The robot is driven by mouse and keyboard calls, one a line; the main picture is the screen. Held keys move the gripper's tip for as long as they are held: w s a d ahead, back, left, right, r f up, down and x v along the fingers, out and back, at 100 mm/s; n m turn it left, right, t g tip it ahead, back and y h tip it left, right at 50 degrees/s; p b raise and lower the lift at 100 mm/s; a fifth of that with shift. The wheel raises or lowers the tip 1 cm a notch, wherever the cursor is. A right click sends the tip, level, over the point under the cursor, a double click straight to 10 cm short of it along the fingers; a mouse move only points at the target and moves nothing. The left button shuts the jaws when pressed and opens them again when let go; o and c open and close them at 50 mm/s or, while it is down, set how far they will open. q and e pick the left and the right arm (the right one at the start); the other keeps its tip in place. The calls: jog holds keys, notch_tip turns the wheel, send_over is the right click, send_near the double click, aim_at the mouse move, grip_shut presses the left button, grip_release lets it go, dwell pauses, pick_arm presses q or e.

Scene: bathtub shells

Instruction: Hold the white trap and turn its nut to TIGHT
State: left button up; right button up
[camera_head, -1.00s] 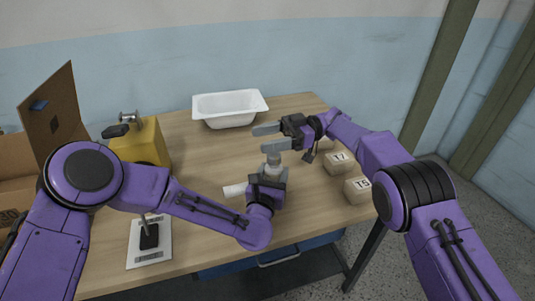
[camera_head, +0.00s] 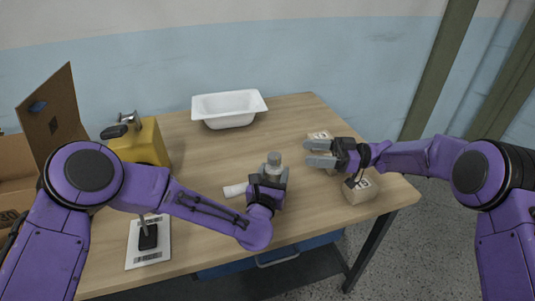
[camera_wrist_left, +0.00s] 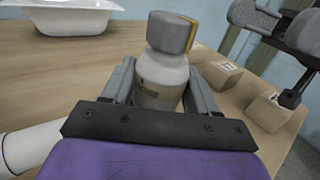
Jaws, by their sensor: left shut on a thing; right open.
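The white trap (camera_wrist_left: 160,78) stands upright on the table between the fingers of my left gripper (camera_wrist_left: 160,92), which is shut on it. Its grey nut (camera_wrist_left: 171,32) sits on top, with a yellow mark on its right side; it also shows in the head view (camera_head: 274,158). A white pipe (camera_head: 235,190) sticks out to the left at the trap's foot. My right gripper (camera_head: 305,152) is open and empty, to the right of the nut and apart from it, with its fingers pointing left. I cannot read any TIGHT mark.
A white bathtub shell (camera_head: 229,110) stands at the back of the wooden table (camera_head: 190,150). Labelled blocks (camera_head: 358,190) lie beneath and beside my right gripper. A yellow fixture (camera_head: 150,142), an open cardboard box (camera_head: 14,165) and a white plate with a black part (camera_head: 150,256) are at the left.

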aim_at(267, 167)
jog(key=shift+h, duration=0.4)
jog(key=a, duration=0.4)
jog(key=a+f, duration=0.1)
jog(key=a, duration=0.8)
jog(key=shift+w+f, duration=0.15)
jog(key=shift+f, duration=0.15)
jog(key=shift+n, duration=0.3)
jog(key=c, duration=1)
jog(key=n+g, duration=0.1)
jog(key=g, duration=0.1)
jog(key=n+g, duration=0.2)
jog(key=g, duration=0.1)
jog(key=shift+d+f+n+g+h, duration=0.15)
jog(key=shift+d+n+g+h, duration=0.05)
jog(key=shift+n+g+h, duration=0.1)
jog(key=shift+s+n+g+h, duration=0.35)
jog(key=shift+n+g, duration=0.15)
jog(key=shift+g, duration=0.2)
